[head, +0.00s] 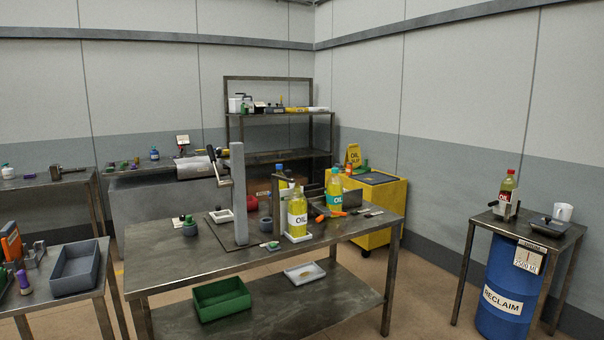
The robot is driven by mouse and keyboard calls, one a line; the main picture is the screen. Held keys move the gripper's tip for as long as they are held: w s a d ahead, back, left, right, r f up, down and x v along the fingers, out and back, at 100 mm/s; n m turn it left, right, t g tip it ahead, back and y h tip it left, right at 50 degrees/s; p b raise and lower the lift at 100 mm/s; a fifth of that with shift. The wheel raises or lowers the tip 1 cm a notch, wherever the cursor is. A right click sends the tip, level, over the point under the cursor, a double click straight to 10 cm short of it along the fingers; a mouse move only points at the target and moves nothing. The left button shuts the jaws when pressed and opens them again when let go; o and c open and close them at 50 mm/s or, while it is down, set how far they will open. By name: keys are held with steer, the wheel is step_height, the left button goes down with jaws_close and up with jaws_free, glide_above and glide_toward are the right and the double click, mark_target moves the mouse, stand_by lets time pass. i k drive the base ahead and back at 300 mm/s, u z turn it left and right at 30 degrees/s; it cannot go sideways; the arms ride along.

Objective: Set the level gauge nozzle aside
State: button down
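I cannot tell for certain which small part is the level gauge nozzle. Several small parts lie on the central metal table (165,262). A small green and pale piece (270,245) lies near its front edge, beside a tall grey upright post (239,195). My gripper is not in view.
A green bin (222,299) and a white tray (305,271) sit on the lower shelf. A grey bin (76,270) is on the left table. A blue drum (506,290) stands under the right table. The central table's front left is clear.

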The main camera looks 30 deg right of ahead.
mark_target(287, 179)
steer(key=i, duration=0.95)
steer(key=u, duration=0.05)
